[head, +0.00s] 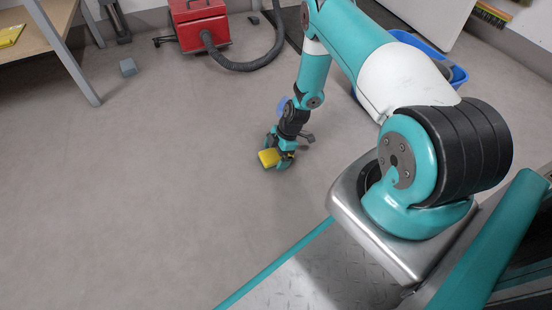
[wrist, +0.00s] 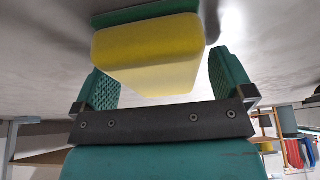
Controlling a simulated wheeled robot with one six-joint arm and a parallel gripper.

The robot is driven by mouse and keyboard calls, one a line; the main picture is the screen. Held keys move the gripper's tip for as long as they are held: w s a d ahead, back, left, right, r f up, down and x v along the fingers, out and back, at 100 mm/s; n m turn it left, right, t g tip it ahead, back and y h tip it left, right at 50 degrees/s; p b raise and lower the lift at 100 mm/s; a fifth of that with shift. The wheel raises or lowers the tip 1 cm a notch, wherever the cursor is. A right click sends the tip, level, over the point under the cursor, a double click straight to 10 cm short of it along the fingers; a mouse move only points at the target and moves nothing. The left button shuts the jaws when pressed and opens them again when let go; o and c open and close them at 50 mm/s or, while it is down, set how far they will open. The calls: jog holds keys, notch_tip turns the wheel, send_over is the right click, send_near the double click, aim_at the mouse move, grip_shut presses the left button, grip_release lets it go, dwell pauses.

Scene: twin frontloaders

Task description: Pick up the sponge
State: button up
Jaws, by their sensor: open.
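The sponge (head: 268,158) is a yellow block at my gripper, low over or on the grey floor in the head view. In the wrist view the sponge (wrist: 150,50) shows a yellow body with a green layer against the grey floor surface. My gripper (head: 278,151) points down. In the wrist view the two green textured fingers of my gripper (wrist: 165,82) stand apart, one on each side of the sponge. A gap shows beside the right finger; the left side is closer. Whether either finger touches the sponge, I cannot tell.
A red vacuum (head: 200,25) with a black hose (head: 250,65) stands behind. A wooden table (head: 30,38) is at upper left. A blue tub (head: 458,75) sits behind my arm. The floor left of my gripper is clear.

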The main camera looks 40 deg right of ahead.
aim_at(276, 153)
dwell(0.3)
jog(key=c, duration=1)
jog(key=shift+r, duration=0.1)
notch_tip(276, 153, up, 20)
jog(key=p, duration=1.1)
